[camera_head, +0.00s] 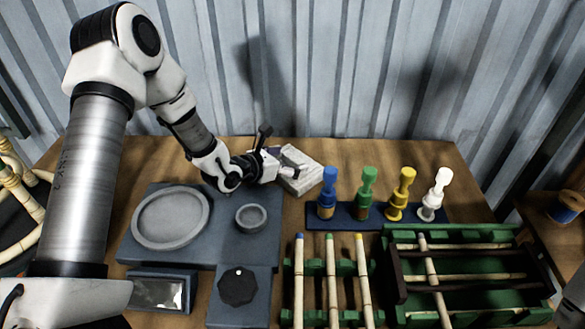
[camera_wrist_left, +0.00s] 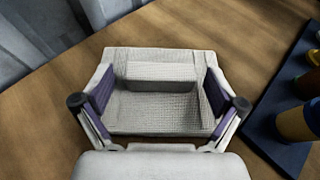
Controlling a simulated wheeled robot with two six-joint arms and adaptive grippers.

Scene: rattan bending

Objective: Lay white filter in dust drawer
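The white filter (camera_head: 302,172) is a pale, woven-textured, box-like piece at the back of the table. In the left wrist view the filter (camera_wrist_left: 155,112) shows a hollow middle and raised walls. My left gripper (camera_head: 285,171) reaches it from the left. In the left wrist view its purple-padded fingers (camera_wrist_left: 158,95) stand on both sides of the filter, close against its side walls; whether they press on it I cannot tell. The likely dust drawer (camera_head: 158,291) is a dark box with a shiny grey inside, at the front left of the blue-grey station. My right gripper is not in view.
The blue-grey station (camera_head: 225,222) holds a large round dish, a small round dish and a black knob (camera_head: 238,286). A blue rack (camera_head: 348,215) with several coloured-handled tools stands right of the filter. Green racks (camera_head: 395,265) with rattan sticks lie in front. A corrugated wall stands behind.

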